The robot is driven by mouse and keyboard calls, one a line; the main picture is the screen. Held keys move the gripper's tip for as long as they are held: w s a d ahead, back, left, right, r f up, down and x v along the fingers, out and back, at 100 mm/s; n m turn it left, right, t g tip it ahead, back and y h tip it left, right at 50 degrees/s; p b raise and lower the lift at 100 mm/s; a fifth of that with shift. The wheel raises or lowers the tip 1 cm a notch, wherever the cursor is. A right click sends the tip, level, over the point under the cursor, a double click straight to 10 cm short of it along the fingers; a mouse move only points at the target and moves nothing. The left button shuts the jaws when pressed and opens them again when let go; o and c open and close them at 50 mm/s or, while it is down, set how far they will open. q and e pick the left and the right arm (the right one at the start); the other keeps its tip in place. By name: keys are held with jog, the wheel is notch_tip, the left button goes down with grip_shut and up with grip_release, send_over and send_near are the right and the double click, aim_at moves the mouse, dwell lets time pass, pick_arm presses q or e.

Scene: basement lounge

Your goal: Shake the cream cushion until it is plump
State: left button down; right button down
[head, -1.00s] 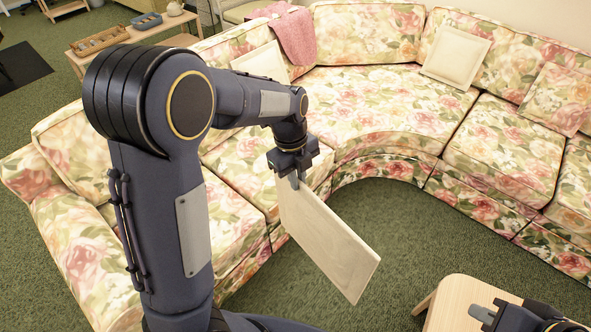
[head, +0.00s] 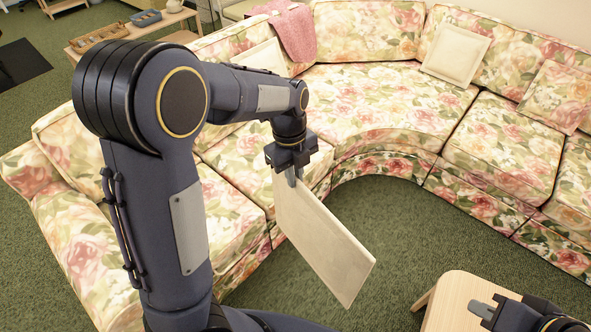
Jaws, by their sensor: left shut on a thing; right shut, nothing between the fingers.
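A flat cream cushion (head: 322,240) hangs tilted in the air in front of the curved floral sofa (head: 395,102). My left gripper (head: 291,179) is shut on its upper left corner. The cushion's lower right corner points down over the green carpet. My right gripper (head: 480,307) is at the bottom right edge, beside a small wooden table, shut and empty. Two other cream cushions rest on the sofa: one (head: 455,54) against the back at the right, one (head: 262,57) at the left, partly hidden by my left arm.
A pink throw (head: 291,34) drapes over the sofa back, and a floral cushion (head: 556,97) leans at the right. A pale wooden table (head: 455,297) stands at bottom right. A bench (head: 75,52) with trays is at far left. Carpet (head: 400,225) is open below the held cushion.

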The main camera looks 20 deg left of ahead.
pick_arm(q)
jog(key=r, duration=0.2)
jog(key=w+r, duration=0.1)
jog(key=r, duration=0.2)
jog(key=shift+d, duration=0.15)
jog(key=f, duration=0.5)
jog(key=shift+s+f, duration=0.15)
jog(key=shift+s, duration=0.2)
jog(key=shift+w, duration=0.25)
jog(key=shift+s, duration=0.1)
jog(key=shift+r, duration=0.2)
jog(key=shift+f, duration=0.1)
